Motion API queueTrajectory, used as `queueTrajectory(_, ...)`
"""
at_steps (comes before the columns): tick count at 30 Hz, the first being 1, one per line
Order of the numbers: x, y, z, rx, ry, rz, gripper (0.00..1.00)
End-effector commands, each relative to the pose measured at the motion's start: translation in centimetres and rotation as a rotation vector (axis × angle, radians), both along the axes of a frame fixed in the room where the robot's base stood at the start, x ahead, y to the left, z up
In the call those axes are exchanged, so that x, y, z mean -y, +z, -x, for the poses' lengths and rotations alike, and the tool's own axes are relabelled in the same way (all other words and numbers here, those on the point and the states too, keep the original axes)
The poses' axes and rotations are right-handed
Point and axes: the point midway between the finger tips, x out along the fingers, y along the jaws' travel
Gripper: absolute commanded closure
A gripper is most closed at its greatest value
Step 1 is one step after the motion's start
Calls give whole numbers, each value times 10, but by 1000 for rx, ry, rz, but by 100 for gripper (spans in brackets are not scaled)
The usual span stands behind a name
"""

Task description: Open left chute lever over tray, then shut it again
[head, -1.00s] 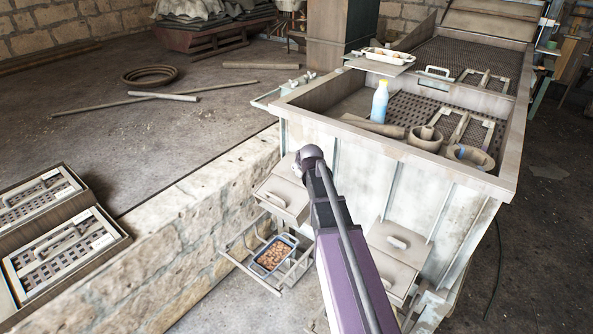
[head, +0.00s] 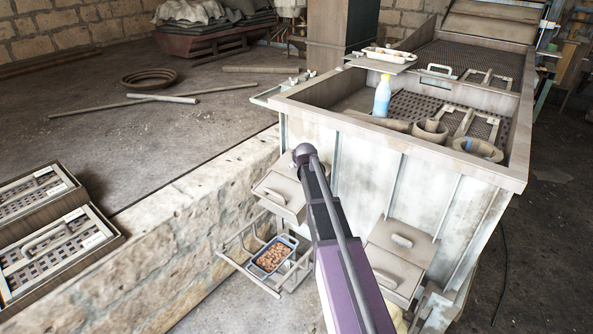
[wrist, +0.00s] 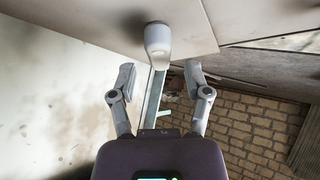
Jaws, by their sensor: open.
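The left chute (head: 284,186) is a grey box on the front of the hopper, with a pale lever (head: 275,196) on its face. It looks shut. Below it is a blue-rimmed tray (head: 286,239) holding brown pieces, on a metal rack. My arm's dark joint shows just right of the left chute; my gripper is hidden there. In the wrist view my gripper (wrist: 160,74) is open and empty, its fingers apart. A pale rounded handle (wrist: 158,38) lies ahead, centred between the fingertips and a little beyond them. I cannot tell for sure which lever it is.
A right chute (head: 391,263) with a similar handle stands right of my arm. The hopper (head: 400,150) above holds a blue bottle (head: 382,96) and bowls. A stone wall (head: 180,230) runs along the left. Framed grates (head: 50,245) lie at far left.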

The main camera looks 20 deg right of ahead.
Motion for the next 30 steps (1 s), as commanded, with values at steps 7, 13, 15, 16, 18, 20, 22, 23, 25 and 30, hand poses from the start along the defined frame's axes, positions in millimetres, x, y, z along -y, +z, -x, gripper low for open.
queueTrajectory(7,2,-15,-15,0,0,0,37)
queueTrajectory(13,3,-17,-18,0,0,0,37)
queueTrajectory(15,3,-17,-18,0,0,0,37)
queueTrajectory(16,3,-17,-18,0,0,0,37)
queueTrajectory(18,3,-17,-18,0,0,0,37)
queueTrajectory(20,3,-17,-18,0,0,0,37)
queueTrajectory(22,3,-17,-17,0,0,0,46)
queueTrajectory(23,3,-17,-17,0,0,0,55)
queueTrajectory(25,3,-17,-17,0,0,0,76)
queueTrajectory(30,3,-17,-17,0,0,0,100)
